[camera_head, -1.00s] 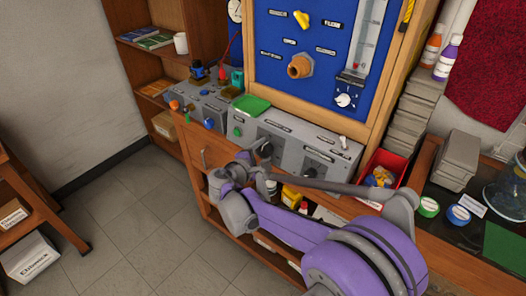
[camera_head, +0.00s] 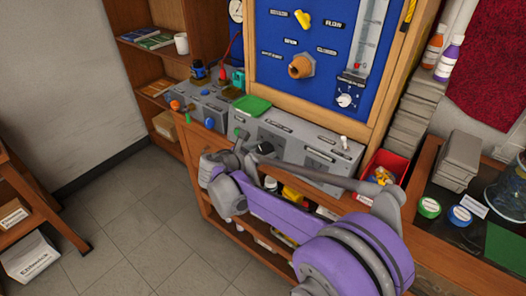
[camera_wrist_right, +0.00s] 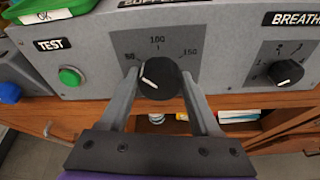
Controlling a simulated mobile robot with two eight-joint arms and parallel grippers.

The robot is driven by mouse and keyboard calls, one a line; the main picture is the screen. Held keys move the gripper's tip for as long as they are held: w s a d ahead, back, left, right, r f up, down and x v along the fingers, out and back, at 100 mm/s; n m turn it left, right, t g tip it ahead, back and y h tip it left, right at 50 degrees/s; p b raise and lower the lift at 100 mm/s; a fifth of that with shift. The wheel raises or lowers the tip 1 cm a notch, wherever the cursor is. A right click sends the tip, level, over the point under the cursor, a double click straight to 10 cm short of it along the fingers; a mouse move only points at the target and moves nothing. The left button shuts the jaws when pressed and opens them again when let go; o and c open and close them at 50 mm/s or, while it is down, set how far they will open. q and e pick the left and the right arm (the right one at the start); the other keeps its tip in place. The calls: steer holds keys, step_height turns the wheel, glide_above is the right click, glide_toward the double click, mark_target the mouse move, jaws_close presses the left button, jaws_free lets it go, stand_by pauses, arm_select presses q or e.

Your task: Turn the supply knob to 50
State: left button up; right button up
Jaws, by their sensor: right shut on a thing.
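The black supply knob (camera_wrist_right: 160,78) is on the grey panel box (camera_wrist_right: 215,45), under a label cut off by the top edge. Its scale shows 50 at the left, 100 at the top and 150 at the right. The knob's white pointer line slants up and left, toward the 50 side; the exact reading is hard to tell. My right gripper (camera_wrist_right: 162,88) has one finger on each side of the knob and is shut on it. In the head view my right gripper (camera_head: 250,146) is at the box's front, largely hiding the knob. My left gripper is not in view.
A green TEST button (camera_wrist_right: 70,76) is left of the knob and a black breathing knob (camera_wrist_right: 286,72) is right of it. A red bin (camera_head: 388,165) stands right of the box. A blue board (camera_head: 305,45) rises behind.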

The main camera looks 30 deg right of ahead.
steer(key=shift+n+g, duration=0.3)
steer(key=shift+n, duration=0.7)
steer(key=o, duration=1.4)
steer(key=v, duration=1)
steer(key=shift+a, duration=0.45)
